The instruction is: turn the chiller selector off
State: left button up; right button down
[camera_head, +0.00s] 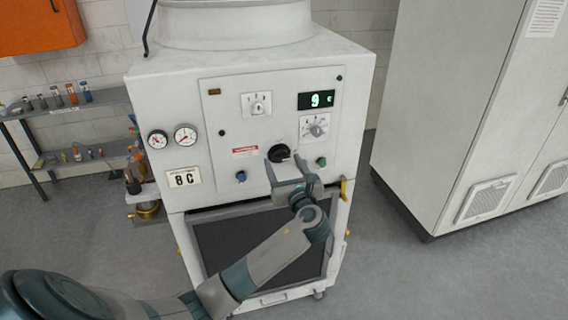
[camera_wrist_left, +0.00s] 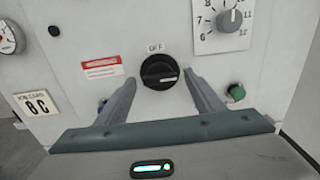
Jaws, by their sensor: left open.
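The chiller (camera_head: 160,95) is a white cabinet with a control panel on its front. Its black selector knob (camera_head: 278,153) sits low on the panel, right of a red label. In the left wrist view the black knob (camera_wrist_left: 160,71) is below an OFF mark, and its pale pointer line lies toward the lower right, not at OFF. My left gripper (camera_head: 284,164) is just in front of the knob in the head view and partly covers that area. In the wrist view its two fingers (camera_wrist_left: 160,92) are apart, on either side of the knob's lower part, with nothing between them held. My right gripper is out of view.
A numbered grey dial (camera_head: 316,127), a small upper dial (camera_head: 258,106) and a green display reading 9 (camera_head: 317,99) are above the knob. A green button (camera_head: 321,162) and a blue one (camera_head: 241,176) flank it. Two gauges are at left. A tall cabinet (camera_head: 440,110) stands right.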

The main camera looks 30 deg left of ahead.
pick_arm(q)
jog(key=c, duration=1)
jog(key=shift+c, duration=0.2)
